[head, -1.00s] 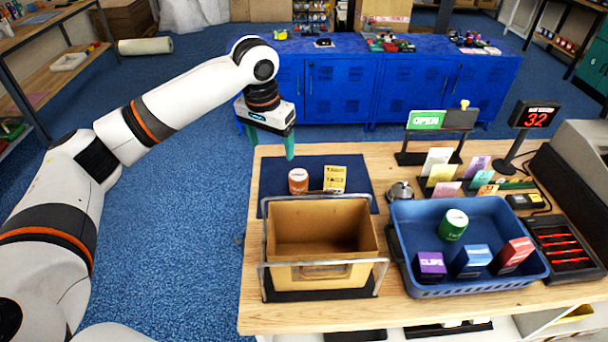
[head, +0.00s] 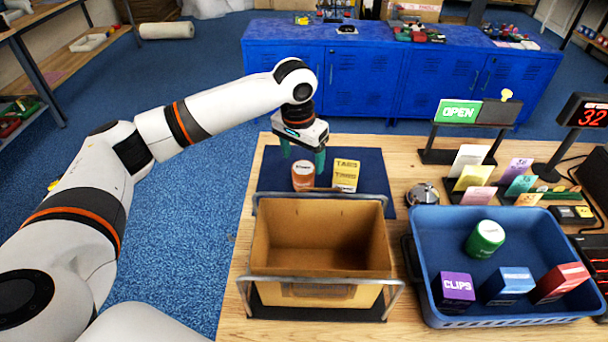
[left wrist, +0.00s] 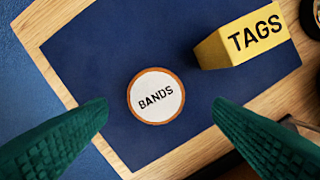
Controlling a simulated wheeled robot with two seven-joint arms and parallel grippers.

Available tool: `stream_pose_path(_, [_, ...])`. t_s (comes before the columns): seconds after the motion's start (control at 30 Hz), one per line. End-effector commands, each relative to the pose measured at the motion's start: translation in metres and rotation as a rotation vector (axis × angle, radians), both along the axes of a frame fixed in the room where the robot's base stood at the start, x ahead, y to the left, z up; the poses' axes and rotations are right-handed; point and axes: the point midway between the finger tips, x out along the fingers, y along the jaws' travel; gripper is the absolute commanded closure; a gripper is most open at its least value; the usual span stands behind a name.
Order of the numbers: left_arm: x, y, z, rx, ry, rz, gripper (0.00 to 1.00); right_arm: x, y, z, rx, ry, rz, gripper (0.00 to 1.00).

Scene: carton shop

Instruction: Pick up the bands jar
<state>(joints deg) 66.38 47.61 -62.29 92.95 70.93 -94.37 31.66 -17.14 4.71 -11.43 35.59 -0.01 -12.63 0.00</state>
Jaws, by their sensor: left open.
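The bands jar (head: 303,177) is a small orange jar with a white lid, standing upright on the dark blue mat (head: 272,190) behind the carton. In the left wrist view, its lid reading BANDS (left wrist: 157,96) lies between and a little beyond the fingertips. My left gripper (head: 303,158) is open with green fingers, above and just behind the jar in the head view. The fingers also show in the left wrist view (left wrist: 160,108), one on each side, apart from the jar. My right gripper is not in view.
A yellow TAGS box (head: 345,175) stands right of the jar. An open, empty carton (head: 318,290) in a metal frame is in front. A blue tray (head: 425,240) holds a green jar (head: 485,239) and several boxes. A bell (head: 422,194) sits between.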

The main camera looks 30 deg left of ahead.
Motion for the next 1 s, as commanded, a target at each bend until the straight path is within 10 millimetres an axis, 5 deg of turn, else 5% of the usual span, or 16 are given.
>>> stream_pose_path(0.6, [0.008,0.003,-0.068,0.001,0.001,0.0,0.25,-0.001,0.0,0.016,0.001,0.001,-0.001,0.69])
stream_pose_path(0.87, [0.009,0.003,-0.072,0.0,0.0,0.0,0.25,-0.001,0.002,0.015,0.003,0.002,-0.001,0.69])
stream_pose_path(1.0, [0.009,0.003,-0.071,0.0,-0.001,0.0,0.46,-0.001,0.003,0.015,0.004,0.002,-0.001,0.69])
